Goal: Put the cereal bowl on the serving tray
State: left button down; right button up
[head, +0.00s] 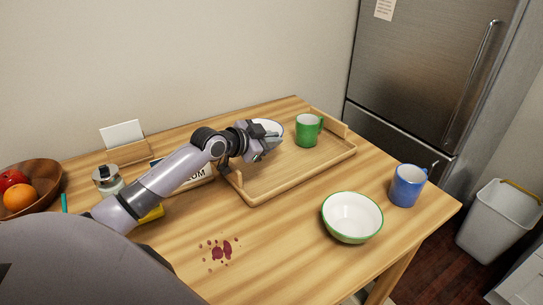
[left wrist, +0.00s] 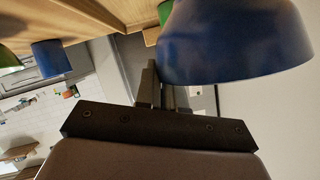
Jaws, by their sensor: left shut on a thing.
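My left gripper (head: 268,143) reaches over the back left part of the wooden serving tray (head: 262,192). It is shut on a bowl (head: 268,127) that is white inside. In the left wrist view this bowl (left wrist: 235,45) is blue outside and fills the upper right. The arm and gripper hide part of it in the head view. I cannot tell whether its base touches the tray. A second bowl (head: 352,217), green outside and white inside, stands upright on the table at the front right, apart from the tray. My right gripper is not in view.
A green mug (head: 307,130) stands on the tray's far right part. A blue mug (head: 407,186) stands near the table's right edge. A fruit bowl (head: 35,183), a glass jar (head: 107,179) and a card holder (head: 127,152) are at left. A dark red spill (head: 222,250) marks the table front.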

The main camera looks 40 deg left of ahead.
pick_arm(q)
jog(key=shift+f+b, duration=0.3)
jog(key=shift+f, duration=2.05)
jog(key=shift+f, duration=0.1)
jog(key=c, duration=1.2)
grip_release()
jog(key=shift+c, duration=0.2)
jog(key=shift+p+v, duration=0.7)
jog(key=shift+v, duration=5.35)
